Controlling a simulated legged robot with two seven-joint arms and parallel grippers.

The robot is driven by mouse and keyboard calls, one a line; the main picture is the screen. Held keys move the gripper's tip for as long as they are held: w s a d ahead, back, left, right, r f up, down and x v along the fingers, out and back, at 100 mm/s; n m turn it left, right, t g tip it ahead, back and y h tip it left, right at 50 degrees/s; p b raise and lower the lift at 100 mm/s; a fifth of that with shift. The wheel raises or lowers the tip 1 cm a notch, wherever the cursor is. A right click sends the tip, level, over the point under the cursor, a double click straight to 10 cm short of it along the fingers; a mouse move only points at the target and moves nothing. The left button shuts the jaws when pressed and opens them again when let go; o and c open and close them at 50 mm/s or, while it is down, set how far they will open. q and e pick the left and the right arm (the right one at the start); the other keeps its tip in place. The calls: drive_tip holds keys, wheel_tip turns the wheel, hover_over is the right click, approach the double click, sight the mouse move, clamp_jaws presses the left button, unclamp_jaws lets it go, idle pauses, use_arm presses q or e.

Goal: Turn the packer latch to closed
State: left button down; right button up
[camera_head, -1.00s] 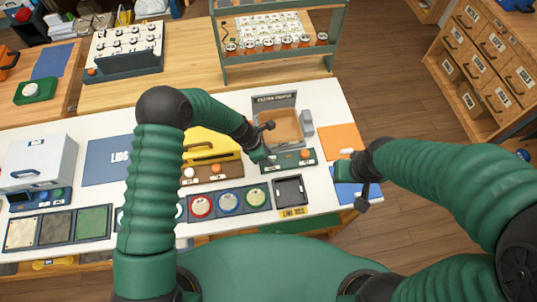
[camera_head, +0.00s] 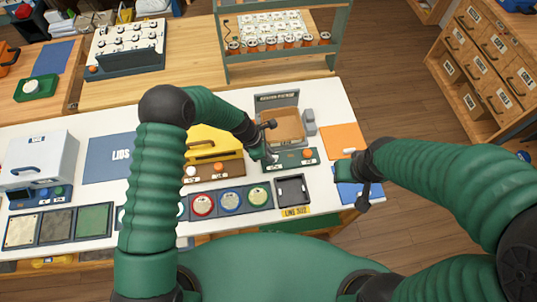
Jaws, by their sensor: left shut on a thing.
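The packer (camera_head: 278,120) is a grey machine with a brown carton-like tray and a dark sign at its back, standing right of centre on the white table. A dark green panel (camera_head: 290,160) with an orange button (camera_head: 306,153) lies along its front. My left gripper (camera_head: 268,155) reaches down to the left end of this panel and is shut on a small part there, which I take for the packer latch. The gripper hides the latch, so its turn angle does not show. My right gripper (camera_head: 358,178) is over the orange and blue mats, its fingers unclear.
A yellow machine (camera_head: 211,140) stands left of the packer. Red, blue and green round lids (camera_head: 231,199) and a black tray (camera_head: 292,190) lie in front. An orange mat (camera_head: 343,138) and a blue mat (camera_head: 347,190) lie right. A shelf of jars (camera_head: 280,68) stands behind.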

use_arm(q)
drive_tip(key=m+b, duration=0.1)
drive_tip(key=m+g+b, duration=0.1)
drive_tip(key=m, duration=0.1)
drive_tip(key=m+b, duration=0.1)
drive_tip(key=shift+w+d+m+g, duration=0.3)
drive_tip(key=shift+w+m+g, duration=0.1)
drive_tip(key=m+b, duration=0.1)
drive_tip(key=m, duration=0.1)
drive_tip(key=m+g+y+b, duration=0.1)
drive_tip(key=m+b, duration=0.1)
drive_tip(key=shift+w+d+m+g, duration=0.15)
drive_tip(key=shift+w+m+g, duration=0.05)
drive_tip(key=shift+m+g, duration=0.1)
drive_tip(key=m+g+y+b, duration=0.1)
drive_tip(key=m+b, duration=0.1)
drive_tip(key=m, duration=0.1)
drive_tip(key=shift+d+f+m, duration=0.1)
drive_tip(key=shift+d+m, duration=0.05)
drive_tip(key=shift+m, duration=0.15)
drive_tip(key=shift+d+m+g+y+b, duration=0.15)
drive_tip(key=shift+m+y+b, duration=0.35)
drive_tip(key=shift+m, duration=0.55)
drive_tip(key=shift+m+g+y+b, duration=0.15)
drive_tip(key=shift+m+y+b, duration=0.15)
drive_tip(key=shift+m+b, duration=0.55)
drive_tip(key=shift+m, duration=0.3)
drive_tip(key=c, duration=1.7)
unclamp_jaws()
drive_tip(key=shift+o, duration=1.3)
